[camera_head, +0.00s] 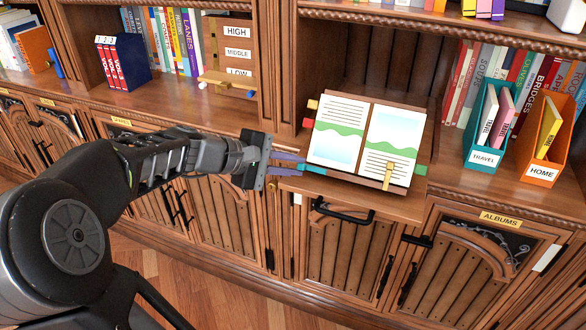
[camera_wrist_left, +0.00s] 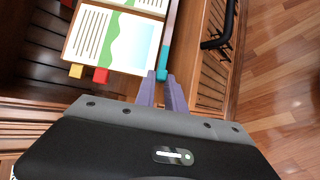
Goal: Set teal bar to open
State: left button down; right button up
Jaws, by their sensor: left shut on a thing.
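The teal bar (camera_head: 314,169) runs along the lower left edge of the open book (camera_head: 365,142), which rests on a tilted brown stand. It also shows in the left wrist view (camera_wrist_left: 165,58), with its near end between the fingertips. My left gripper (camera_head: 297,165) reaches in from the left, and its purple fingers are shut on the bar's left end. The fingers hide part of that end. In the left wrist view the same fingers (camera_wrist_left: 161,78) point at the bar. My right gripper is not in view.
Red (camera_head: 308,123) and yellow (camera_head: 312,104) tabs stick out at the stand's left, and a green tab (camera_head: 420,170) at its right. A tan clip (camera_head: 389,170) lies over the right page. A black handle (camera_head: 342,213) is below. Teal (camera_head: 484,157) and orange (camera_head: 541,172) holders stand right.

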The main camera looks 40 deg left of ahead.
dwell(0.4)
pick_arm(q)
jog(key=c, duration=1.4)
grip_release()
jog(key=shift+f, duration=0.1)
